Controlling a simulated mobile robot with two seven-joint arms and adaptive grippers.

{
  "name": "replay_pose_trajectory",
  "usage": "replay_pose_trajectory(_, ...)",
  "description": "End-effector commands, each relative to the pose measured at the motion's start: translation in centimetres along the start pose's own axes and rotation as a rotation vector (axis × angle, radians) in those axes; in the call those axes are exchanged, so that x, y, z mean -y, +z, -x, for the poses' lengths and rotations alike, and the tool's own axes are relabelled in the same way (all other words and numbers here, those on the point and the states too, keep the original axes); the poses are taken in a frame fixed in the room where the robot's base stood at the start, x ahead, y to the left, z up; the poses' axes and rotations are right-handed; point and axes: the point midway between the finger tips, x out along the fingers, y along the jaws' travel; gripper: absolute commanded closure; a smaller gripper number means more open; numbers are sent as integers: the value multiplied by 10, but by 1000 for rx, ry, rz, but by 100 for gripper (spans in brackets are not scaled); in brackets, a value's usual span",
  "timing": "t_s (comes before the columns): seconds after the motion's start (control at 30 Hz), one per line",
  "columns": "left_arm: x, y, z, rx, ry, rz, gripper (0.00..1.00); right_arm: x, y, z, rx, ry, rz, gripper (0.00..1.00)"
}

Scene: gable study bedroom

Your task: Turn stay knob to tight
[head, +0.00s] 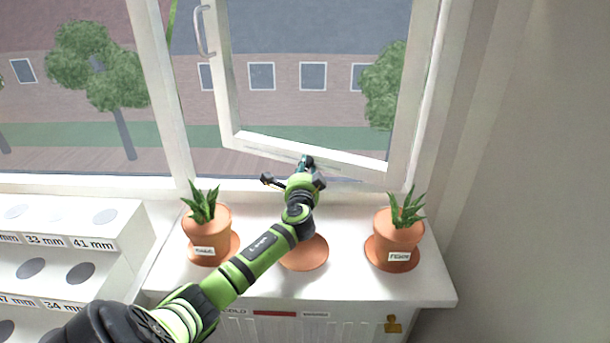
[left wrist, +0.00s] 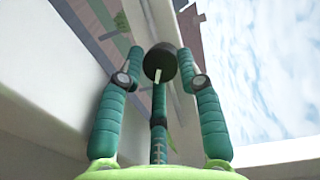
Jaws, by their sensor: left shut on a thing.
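The stay knob (left wrist: 161,62) is a dark round knob with a pale mark on its near edge, seen between my fingertips in the left wrist view. My left gripper (head: 306,163) reaches to the bottom edge of the open window sash (head: 305,150). Its green-blue fingers (left wrist: 160,68) are shut on the knob, one on each side, with another finger below it. In the head view the knob is hidden by or lost against the gripper. Any tight marking is too small or hidden to read. My right gripper is not in view.
Labelled potted plants stand left (head: 207,233) and right (head: 397,238) of my arm on the white sill (head: 350,285). A terracotta saucer (head: 307,258) lies under my arm. A white rack with size labels (head: 120,225) is at the left. The window handle (head: 203,32) is above.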

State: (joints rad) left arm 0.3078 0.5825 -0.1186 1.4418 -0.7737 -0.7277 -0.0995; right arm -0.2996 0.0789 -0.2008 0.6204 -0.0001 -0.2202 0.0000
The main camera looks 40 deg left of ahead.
Motion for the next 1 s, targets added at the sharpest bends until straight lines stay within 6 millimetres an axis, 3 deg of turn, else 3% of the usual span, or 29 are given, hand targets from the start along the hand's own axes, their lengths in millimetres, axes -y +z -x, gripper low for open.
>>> replay_pose_trajectory(0.73,6,5,-3,10,-44,-88,97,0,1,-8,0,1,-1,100)
replay_pose_trajectory(0.77,6,5,-3,10,-44,-88,60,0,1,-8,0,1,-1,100)
replay_pose_trajectory(0.8,6,5,-3,10,-44,-88,44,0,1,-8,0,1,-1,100)
replay_pose_trajectory(1.0,5,3,-2,5,-41,-85,43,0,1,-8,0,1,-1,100)
